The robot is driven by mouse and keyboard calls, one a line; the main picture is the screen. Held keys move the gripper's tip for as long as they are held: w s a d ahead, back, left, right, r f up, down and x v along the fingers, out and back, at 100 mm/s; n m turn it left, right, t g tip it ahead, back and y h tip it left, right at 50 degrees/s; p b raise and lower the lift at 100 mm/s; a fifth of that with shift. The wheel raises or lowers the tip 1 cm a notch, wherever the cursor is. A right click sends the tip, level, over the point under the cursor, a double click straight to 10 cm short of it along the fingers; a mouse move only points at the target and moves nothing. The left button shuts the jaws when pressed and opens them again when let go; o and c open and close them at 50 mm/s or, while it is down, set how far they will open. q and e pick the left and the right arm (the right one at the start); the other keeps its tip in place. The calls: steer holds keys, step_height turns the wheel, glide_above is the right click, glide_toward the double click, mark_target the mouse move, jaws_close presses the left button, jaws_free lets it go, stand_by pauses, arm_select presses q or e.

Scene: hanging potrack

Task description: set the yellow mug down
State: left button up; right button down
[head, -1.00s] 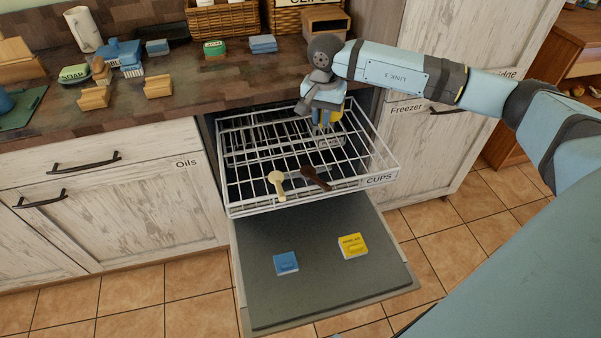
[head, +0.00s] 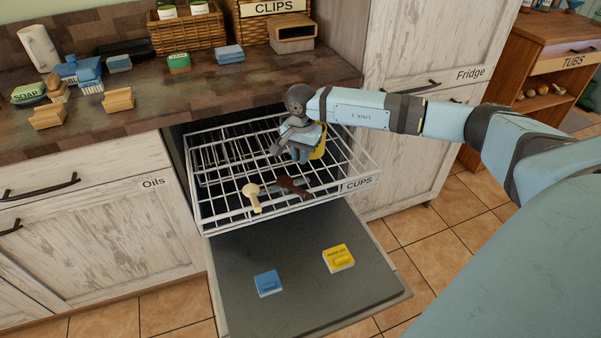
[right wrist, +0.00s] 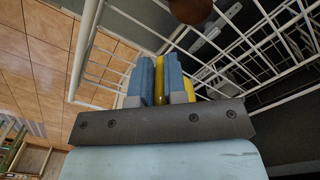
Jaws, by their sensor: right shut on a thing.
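The yellow mug (head: 319,152) is mostly hidden behind my right gripper (head: 303,156) in the head view. The gripper is shut on it, inside the right part of the pulled-out dishwasher rack (head: 222,222) labelled CUPS. In the right wrist view, a strip of the yellow mug (right wrist: 160,70) shows between the two blue-grey fingers (right wrist: 161,82), with more yellow to their right. White rack wires run close around it. I cannot tell whether the mug touches the rack floor. My left gripper is not in view.
A cream spoon-like utensil (head: 252,196) and a dark brown one (head: 292,187) lie at the rack's front. The counter (head: 200,95) overhangs the rack's back.

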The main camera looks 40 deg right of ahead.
step_height(320, 180, down, 6)
steer(key=shift+f+b, duration=0.1)
steer(key=shift+b, duration=0.35)
steer(key=shift+f, duration=0.1)
steer(key=c, duration=1.2)
jaws_free()
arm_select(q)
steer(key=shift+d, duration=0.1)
arm_select(e)
steer(key=shift+o, duration=0.2)
steer(key=shift+r, duration=0.3)
step_height(320, 180, up, 12)
steer(key=shift+f+p, duration=0.1)
steer(key=shift+p, duration=0.8)
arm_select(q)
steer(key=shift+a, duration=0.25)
